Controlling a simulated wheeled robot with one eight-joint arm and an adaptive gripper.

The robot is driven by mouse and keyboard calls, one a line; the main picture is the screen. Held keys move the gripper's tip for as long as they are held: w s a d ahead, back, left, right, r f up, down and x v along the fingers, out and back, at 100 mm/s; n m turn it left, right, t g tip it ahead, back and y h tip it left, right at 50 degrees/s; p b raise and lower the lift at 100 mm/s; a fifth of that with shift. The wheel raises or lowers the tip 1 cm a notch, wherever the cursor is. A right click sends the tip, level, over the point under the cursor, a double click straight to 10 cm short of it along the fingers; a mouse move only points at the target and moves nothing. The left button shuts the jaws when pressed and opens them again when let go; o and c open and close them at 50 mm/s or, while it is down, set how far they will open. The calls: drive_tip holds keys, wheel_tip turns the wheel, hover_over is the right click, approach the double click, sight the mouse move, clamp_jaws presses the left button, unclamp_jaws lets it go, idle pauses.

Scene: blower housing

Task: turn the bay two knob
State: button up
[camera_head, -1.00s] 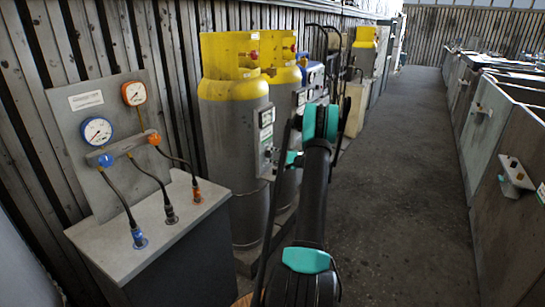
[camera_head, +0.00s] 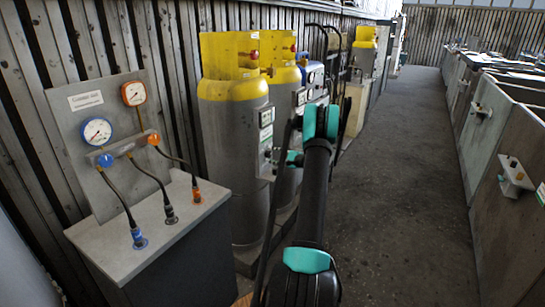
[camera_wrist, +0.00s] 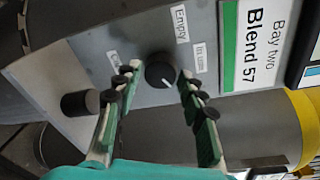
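The bay two knob is a round black dial (camera_wrist: 160,70) with a white pointer mark, on a grey panel face in the wrist view. Labels around it include "Empty" and "In use"; another is partly covered by a finger. A green-edged plate (camera_wrist: 255,40) beside it reads "Bay two Blend 57". My gripper (camera_wrist: 158,92) is open, with one finger on each side of the knob in the picture. Gaps show between the fingers and the knob, and I see no contact. In the head view my arm covers much of the gripper and the knob cannot be made out.
A second black knob (camera_wrist: 80,103) sticks out from the panel's side, left of the fingers. Yellow-topped grey cylinders (camera_head: 232,150) stand along the wall. A gauge stand (camera_head: 95,150) with hoses is at left. The aisle floor (camera_head: 405,190) is clear.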

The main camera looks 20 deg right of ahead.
drive_tip(key=shift+o, duration=1)
drive_tip(key=v, duration=1.2)
drive_tip(key=shift+a, duration=0.1)
